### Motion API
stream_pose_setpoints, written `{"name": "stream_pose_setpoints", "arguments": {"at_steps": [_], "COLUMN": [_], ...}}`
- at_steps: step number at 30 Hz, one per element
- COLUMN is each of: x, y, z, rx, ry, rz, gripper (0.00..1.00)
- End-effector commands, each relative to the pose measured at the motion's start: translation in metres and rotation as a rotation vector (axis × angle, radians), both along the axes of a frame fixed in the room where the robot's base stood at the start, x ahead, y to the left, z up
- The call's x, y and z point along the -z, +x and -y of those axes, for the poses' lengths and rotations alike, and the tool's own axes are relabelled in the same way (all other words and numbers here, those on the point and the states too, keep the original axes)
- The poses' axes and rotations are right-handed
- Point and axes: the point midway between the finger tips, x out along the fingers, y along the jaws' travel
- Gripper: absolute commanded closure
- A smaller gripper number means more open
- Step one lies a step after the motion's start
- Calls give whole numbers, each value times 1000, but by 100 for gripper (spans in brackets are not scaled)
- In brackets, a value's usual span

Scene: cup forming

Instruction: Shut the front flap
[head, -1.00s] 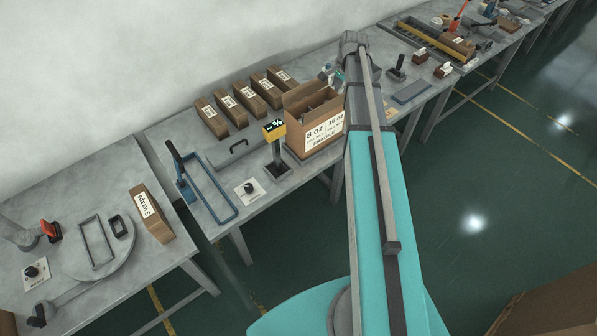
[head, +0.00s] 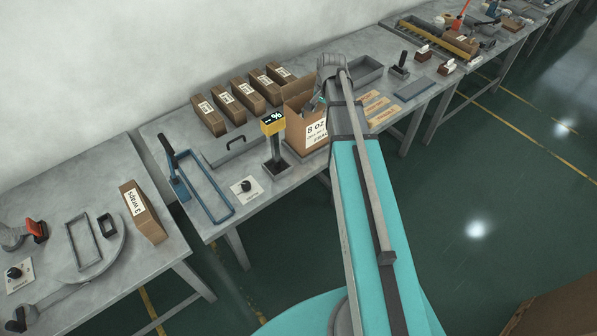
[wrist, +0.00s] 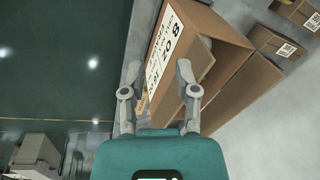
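An open brown carton (head: 304,134) with a white "8 OZ" label on its front stands on the workbench in the head view, partly hidden behind my arm. A back flap (head: 298,87) stands up. In the wrist view the carton (wrist: 195,20) lies ahead, its dark opening and a raised flap (wrist: 250,88) on the right. My gripper (wrist: 156,82) is open, its two fingers spread. The labelled front side shows between them, the right finger overlapping the opening. I cannot tell whether either finger touches the cardboard. The front flap cannot be clearly told apart from the front wall.
A yellow-topped display post (head: 273,128) stands just left of the carton. Several small brown boxes (head: 238,97) line the wall behind. A grey bin (head: 362,72) and tan labels (head: 378,108) lie to the right. A blue frame (head: 208,190) lies further left.

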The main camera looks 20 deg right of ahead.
Motion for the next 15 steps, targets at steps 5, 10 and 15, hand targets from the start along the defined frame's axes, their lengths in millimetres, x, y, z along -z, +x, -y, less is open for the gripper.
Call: {"name": "stream_pose_setpoints", "arguments": {"at_steps": [5,10,15], "x": [20,35,49], "y": [-14,-25,-36], "z": [-16,-29,-42], "rx": [-67,-127,-189], "ry": [-13,-25,-36], "rz": [-9,-16,-24], "gripper": [60,60,60]}}
